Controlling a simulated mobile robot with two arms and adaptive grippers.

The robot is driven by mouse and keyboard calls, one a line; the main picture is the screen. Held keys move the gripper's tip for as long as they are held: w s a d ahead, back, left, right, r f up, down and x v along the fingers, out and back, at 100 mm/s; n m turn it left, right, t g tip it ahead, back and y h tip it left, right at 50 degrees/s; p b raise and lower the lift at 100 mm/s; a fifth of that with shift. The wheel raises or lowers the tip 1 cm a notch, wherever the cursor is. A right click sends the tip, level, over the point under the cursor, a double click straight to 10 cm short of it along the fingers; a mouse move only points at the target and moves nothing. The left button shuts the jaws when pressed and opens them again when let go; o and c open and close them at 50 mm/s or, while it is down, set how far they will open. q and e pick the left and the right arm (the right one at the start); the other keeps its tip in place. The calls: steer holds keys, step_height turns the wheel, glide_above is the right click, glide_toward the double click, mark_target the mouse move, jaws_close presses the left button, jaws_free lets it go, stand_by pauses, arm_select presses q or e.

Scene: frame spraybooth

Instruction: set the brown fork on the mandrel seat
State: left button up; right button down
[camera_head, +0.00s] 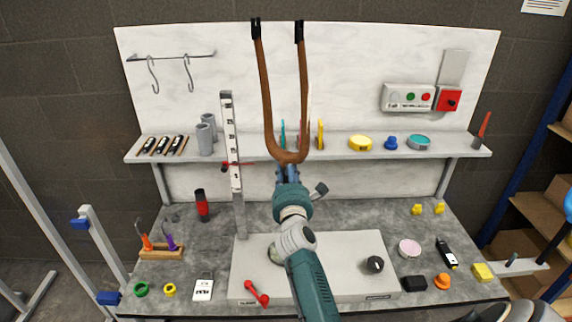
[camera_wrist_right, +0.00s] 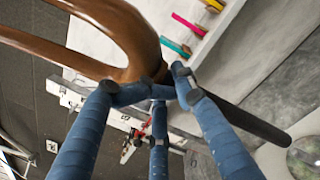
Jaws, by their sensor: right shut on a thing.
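The brown fork (camera_head: 284,120) stands nearly upright in the head view, its two black-tipped legs pointing up and its crown low. My right gripper (camera_head: 288,172) is shut on it just below the crown, in front of the shelf. In the right wrist view the brown fork (camera_wrist_right: 150,45) shows its curved crown, and a dark tube runs from it to the lower right, past the fingers (camera_wrist_right: 150,92). A round greenish-grey piece (camera_head: 273,254), perhaps the mandrel seat, sits on the light base plate, partly hidden by my right arm. My left gripper is out of view.
A ruler post (camera_head: 234,150) with a red pointer rises close left of the fork. The shelf (camera_head: 345,145) behind carries tubes, tapes and small tools. The base plate (camera_head: 340,250) holds a black knob (camera_head: 375,264) and a red handle (camera_head: 256,293).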

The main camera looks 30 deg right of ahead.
mark_target(286, 177)
steer(key=shift+w+a+r, duration=0.2)
steer(key=shift+a+r, duration=0.1)
steer(key=shift+a, duration=0.05)
steer(key=shift+d, duration=0.15)
steer(key=shift+p, duration=0.35)
step_height(286, 177, down, 4)
steer(key=b, duration=0.3)
steer(key=shift+b, duration=0.3)
steer(key=shift+s+r+p, duration=0.1)
steer(key=shift+p, duration=0.2)
stand_by(1.0)
